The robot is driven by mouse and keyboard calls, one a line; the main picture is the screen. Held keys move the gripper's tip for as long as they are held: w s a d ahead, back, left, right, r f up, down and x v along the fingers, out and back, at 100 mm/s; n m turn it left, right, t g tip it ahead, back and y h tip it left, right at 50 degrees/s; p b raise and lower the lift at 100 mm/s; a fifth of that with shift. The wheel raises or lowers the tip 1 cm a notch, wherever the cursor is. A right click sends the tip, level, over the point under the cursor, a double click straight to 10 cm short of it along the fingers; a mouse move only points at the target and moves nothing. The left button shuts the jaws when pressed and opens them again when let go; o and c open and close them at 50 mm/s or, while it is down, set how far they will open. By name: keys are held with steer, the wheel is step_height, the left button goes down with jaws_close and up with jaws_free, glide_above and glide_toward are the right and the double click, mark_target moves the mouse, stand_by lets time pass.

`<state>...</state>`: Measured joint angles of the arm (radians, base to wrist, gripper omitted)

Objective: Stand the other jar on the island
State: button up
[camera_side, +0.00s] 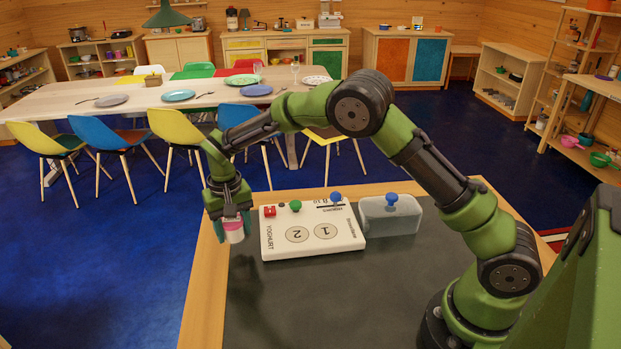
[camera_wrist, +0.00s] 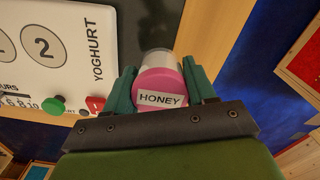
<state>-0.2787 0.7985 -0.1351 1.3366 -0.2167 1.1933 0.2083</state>
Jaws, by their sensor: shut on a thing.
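My gripper (camera_side: 231,210) is shut on a jar with a pink lid (camera_side: 234,226). In the wrist view the lid reads HONEY (camera_wrist: 161,99), and the jar's pale body (camera_wrist: 158,58) shows between the two green fingers. The jar is upright or nearly so, at the left edge of the island (camera_side: 330,300), beside the left end of the yoghurt maker (camera_side: 345,242). I cannot tell whether its base touches the top. The island has a dark top with a wooden border. No other jar can be made out.
The white yoghurt maker has bare circles marked 1 and 2, a red switch (camera_side: 270,211), a green knob (camera_side: 295,206) and a blue knob (camera_side: 335,197). A grey-blue tub (camera_side: 390,218) with a blue knob stands right of it. The island's front is clear. Behind is a dining table (camera_side: 60,103) with chairs.

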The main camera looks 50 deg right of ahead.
mark_target(235, 240)
steer(key=shift+f, duration=1.75)
steer(key=shift+f, duration=0.15)
steer(key=o, duration=1.1)
